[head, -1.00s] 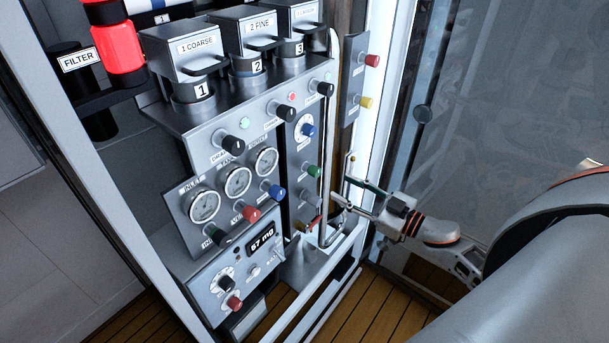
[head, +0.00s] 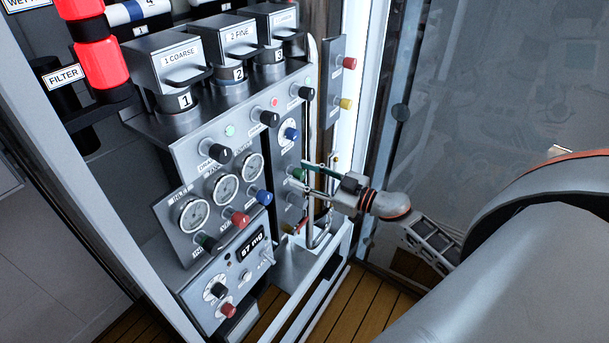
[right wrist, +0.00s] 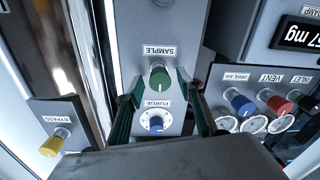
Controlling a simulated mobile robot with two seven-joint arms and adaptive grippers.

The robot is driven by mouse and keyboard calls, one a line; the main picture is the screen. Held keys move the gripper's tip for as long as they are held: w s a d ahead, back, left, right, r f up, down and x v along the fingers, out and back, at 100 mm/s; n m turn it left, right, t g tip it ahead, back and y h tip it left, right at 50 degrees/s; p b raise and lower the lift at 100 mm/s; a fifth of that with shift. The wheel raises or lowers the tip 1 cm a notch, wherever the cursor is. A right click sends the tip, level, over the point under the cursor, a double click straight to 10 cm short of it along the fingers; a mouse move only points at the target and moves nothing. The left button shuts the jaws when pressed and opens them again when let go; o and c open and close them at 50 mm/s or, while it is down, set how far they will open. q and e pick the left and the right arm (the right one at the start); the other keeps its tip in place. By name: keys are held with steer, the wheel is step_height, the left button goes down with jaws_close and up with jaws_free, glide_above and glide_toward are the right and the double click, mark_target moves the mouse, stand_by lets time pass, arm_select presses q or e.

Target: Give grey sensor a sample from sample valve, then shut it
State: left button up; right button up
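The sample valve's green knob (head: 297,174) sits on the narrow vertical panel, below the blue purge knob (head: 291,133). In the right wrist view the green knob (right wrist: 158,76) is under the SAMPLE label, between my finger pads. My right gripper (head: 306,178) is open in front of it, its fingers apart on either side (right wrist: 160,100). I cannot tell whether a pad touches the knob. I cannot pick out the grey sensor for certain. My left gripper is not in view.
A bent metal pipe (head: 313,100) runs down close beside the knob. Red and yellow knobs (head: 346,104) stick out at the right post. Gauges (head: 224,188) and more knobs are at the left. A mg display (head: 251,247) is below. Glass stands at the right.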

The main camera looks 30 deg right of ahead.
jaws_close()
